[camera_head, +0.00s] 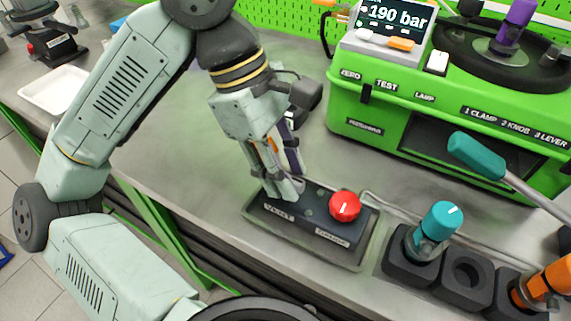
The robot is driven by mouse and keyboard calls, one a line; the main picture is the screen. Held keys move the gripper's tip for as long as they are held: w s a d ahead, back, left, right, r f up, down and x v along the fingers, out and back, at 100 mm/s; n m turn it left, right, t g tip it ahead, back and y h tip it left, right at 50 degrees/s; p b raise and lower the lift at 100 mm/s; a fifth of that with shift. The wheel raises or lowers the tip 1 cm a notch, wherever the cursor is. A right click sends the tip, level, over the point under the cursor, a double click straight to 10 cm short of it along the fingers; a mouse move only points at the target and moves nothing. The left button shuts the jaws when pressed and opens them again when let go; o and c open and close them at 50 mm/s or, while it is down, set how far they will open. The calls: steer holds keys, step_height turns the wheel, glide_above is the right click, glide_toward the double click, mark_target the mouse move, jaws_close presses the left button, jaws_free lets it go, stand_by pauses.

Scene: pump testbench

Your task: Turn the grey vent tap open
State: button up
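A dark block (315,222) sits in a shallow tray on the bench, with a "VENT" label (278,213) on its left part. My gripper (286,188) points down with its fingertips right behind that label. The grey vent tap cannot be made out; the fingers cover the place by the label. I cannot tell whether the fingers touch or hold the tap, or how the tap is turned. A red knob (345,206) with a white mark stands on the right part of the block, just right of my fingers.
A green test unit (440,120) stands behind, its screen (395,18) reading 190 bar. A teal-handled lever (477,155) reaches in from the right. A black holder (463,275) carries a teal-capped tool (440,220) and an orange one (545,285). A white tray (52,90) lies at left.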

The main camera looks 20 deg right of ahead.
steer(key=shift+c, duration=0.3)
jaws_close()
steer(key=shift+f+n+b, duration=0.1)
steer(key=shift+n+b, duration=0.2)
steer(key=shift+b, duration=0.1)
steer(key=n+t+b, duration=0.1)
steer(key=n+b, duration=0.1)
steer(key=b, duration=0.1)
steer(key=shift+a+f+h, duration=0.1)
steer(key=shift+f+h, duration=0.05)
steer(key=shift+h, duration=0.15)
steer(key=n+t+b, duration=0.1)
steer(key=n+b, duration=0.2)
steer(key=n, duration=0.1)
steer(key=shift+s+h, duration=0.15)
steer(key=shift+h, duration=0.15)
steer(key=n+t+b, duration=0.2)
steer(key=n, duration=0.3)
steer(key=shift+s+n+b, duration=0.1)
steer(key=shift+n+b, duration=0.2)
steer(key=n, duration=0.2)
steer(key=n+t+b, duration=0.1)
steer(key=n+t+y, duration=0.1)
steer(key=n, duration=0.1)
steer(key=shift+s+r+n, duration=0.15)
steer(key=shift+r+n, duration=0.1)
steer(key=shift+n, duration=0.05)
steer(key=shift+b, duration=0.3)
